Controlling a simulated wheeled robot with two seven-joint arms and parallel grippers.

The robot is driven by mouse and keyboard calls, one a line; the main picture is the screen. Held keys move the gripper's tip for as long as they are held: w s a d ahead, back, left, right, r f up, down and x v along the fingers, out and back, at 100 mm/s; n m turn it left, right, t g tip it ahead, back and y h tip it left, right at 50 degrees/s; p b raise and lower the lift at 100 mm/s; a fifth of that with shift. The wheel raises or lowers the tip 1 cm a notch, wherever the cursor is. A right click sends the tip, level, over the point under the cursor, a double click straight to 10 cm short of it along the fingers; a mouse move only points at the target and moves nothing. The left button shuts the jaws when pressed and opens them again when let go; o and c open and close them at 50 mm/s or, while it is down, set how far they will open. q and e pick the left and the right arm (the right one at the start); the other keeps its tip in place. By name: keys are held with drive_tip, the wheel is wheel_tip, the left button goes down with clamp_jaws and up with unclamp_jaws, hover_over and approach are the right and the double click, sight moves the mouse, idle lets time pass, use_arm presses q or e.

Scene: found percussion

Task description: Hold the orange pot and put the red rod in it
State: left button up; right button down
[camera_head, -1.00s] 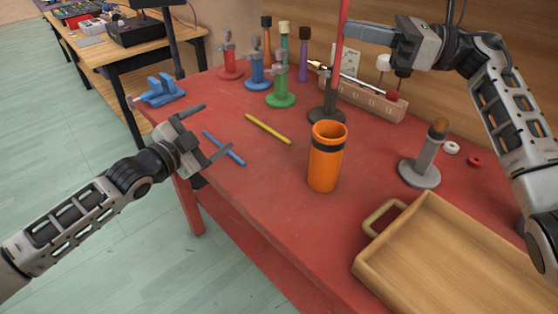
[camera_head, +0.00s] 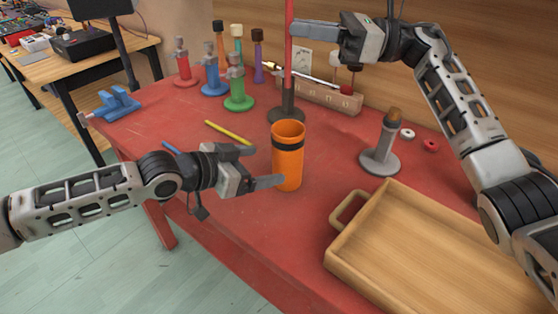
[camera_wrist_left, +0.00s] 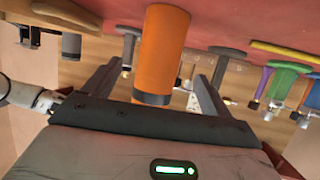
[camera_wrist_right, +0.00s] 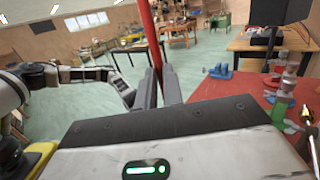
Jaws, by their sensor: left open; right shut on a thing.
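The orange pot (camera_head: 288,165), with a dark band, stands upright on the red table. My left gripper (camera_head: 262,167) is open beside it, fingers pointing at it. In the left wrist view the pot (camera_wrist_left: 163,50) shows between the open fingers (camera_wrist_left: 152,85). My right gripper (camera_head: 293,29) is shut on the upright red rod (camera_head: 289,60), behind and above the pot. The rod (camera_wrist_right: 152,35) also shows between the fingers in the right wrist view. Its lower end meets a dark stand (camera_head: 287,114); I cannot tell if it is still in it.
A wooden tray (camera_head: 342,250) lies at the front right. A grey stand (camera_head: 380,160) is right of the pot. Coloured stands, including a green one (camera_head: 238,98), and a wooden rack (camera_head: 335,98) are behind. A yellow stick (camera_head: 228,132) lies left of the pot. A blue vise (camera_head: 117,102) is far left.

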sight(287, 161)
use_arm(q)
drive_tip(key=x, duration=0.8)
drive_tip(key=shift+w+d, duration=0.1)
drive_tip(key=shift+d, duration=0.05)
drive_tip(key=c, duration=1.2)
drive_tip(key=shift+o, duration=0.2)
